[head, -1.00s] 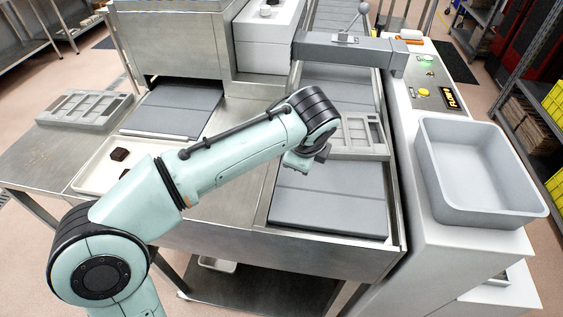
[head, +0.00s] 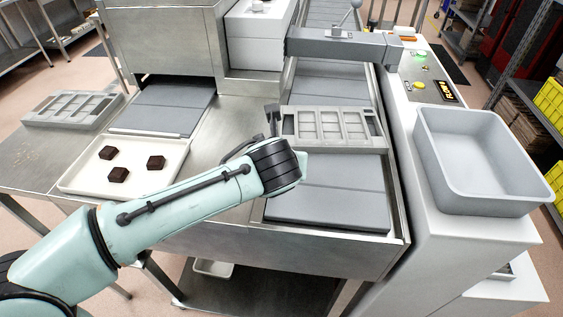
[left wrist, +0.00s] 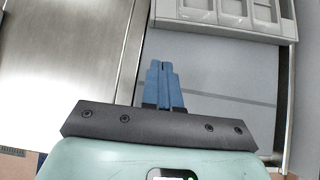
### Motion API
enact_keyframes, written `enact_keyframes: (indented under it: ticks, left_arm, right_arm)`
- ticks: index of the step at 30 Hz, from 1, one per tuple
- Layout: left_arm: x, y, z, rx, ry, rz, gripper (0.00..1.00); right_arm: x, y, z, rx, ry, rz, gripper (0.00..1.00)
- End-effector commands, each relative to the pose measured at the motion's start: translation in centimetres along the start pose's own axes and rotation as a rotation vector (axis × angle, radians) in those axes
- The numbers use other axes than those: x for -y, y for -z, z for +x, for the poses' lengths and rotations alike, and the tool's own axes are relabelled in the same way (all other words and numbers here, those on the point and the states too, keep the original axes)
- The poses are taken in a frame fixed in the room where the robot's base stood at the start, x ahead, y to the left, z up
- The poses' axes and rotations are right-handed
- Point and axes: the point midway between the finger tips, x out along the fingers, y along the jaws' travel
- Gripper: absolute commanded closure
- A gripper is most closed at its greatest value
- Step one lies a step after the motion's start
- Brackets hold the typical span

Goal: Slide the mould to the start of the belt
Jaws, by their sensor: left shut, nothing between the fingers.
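The mould (head: 333,147) is a light grey tray with several rectangular pockets. It lies crosswise on the grey belt (head: 328,205), with bare belt in front of it and behind it. My left gripper (left wrist: 163,66) is shut and empty, its blue fingers together. In the left wrist view the fingers are over the left edge of the belt, just short of the mould's near left corner (left wrist: 160,18), with a gap between in the picture. In the head view my wrist hides the fingertips. My right gripper is not in view.
A second pocketed tray (head: 72,122) lies on the steel table at left. A white tray (head: 72,187) holds three dark chocolates. A grey bar (head: 335,46) crosses the belt behind the mould. A grey bin (head: 480,185) stands on the white cabinet at right.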

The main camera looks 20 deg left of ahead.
Motion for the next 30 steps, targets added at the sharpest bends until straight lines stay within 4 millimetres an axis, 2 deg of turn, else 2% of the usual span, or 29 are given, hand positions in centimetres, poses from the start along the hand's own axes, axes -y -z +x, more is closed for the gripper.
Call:
enact_keyframes:
  ticks: [1, 6, 12, 26, 30]
  left_arm:
    - [0.0, 0.1, 1.3, -0.003, -0.003, 0.000, 1.00]
    - [0.0, 0.0, 4.6, -0.003, -0.003, -0.002, 1.00]
    - [0.0, -2.3, 6.3, -0.001, 0.000, -0.003, 1.00]
    - [0.0, -2.8, 6.9, -0.001, 0.000, -0.002, 1.00]
    - [-0.1, -3.2, 7.1, -0.001, -0.002, -0.002, 1.00]
  right_arm:
    - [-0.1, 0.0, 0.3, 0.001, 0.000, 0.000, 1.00]
    - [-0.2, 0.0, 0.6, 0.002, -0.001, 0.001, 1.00]
    - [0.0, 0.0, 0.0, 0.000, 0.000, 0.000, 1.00]
    - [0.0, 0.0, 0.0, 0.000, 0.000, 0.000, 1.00]
    - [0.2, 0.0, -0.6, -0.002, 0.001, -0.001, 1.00]
